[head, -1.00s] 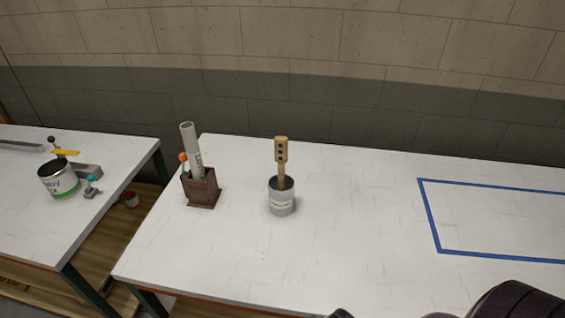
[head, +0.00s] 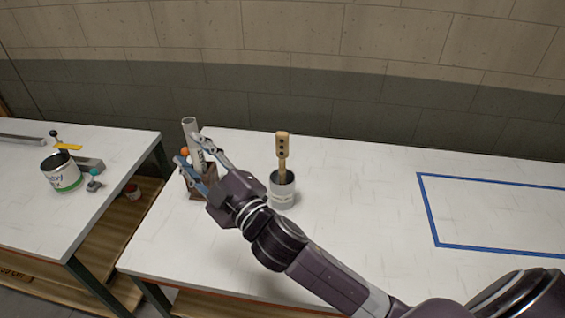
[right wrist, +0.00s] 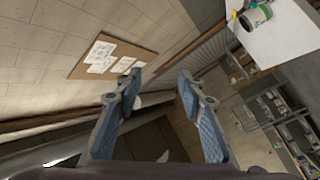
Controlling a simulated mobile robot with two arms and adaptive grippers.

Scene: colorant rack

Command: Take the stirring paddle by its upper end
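The stirring paddle (head: 282,150) is light wood with dark holes in its broad upper end. It stands upright in a grey can (head: 282,190) on the white table. Its lower end is hidden inside the can. My right gripper (head: 191,150) is left of the paddle in the head view, apart from it, in front of the brown holder with the grey tube. In the right wrist view its two blue-padded fingers (right wrist: 158,85) are spread with nothing between them. The paddle does not show in the right wrist view. My left gripper is in neither view.
A brown holder (head: 196,191) with a grey tube (head: 190,130) and an orange-topped item stands left of the can, partly behind my gripper. A blue taped outline (head: 430,212) marks empty table at right. A second table (head: 30,215) at left bears a paint tin (head: 62,175).

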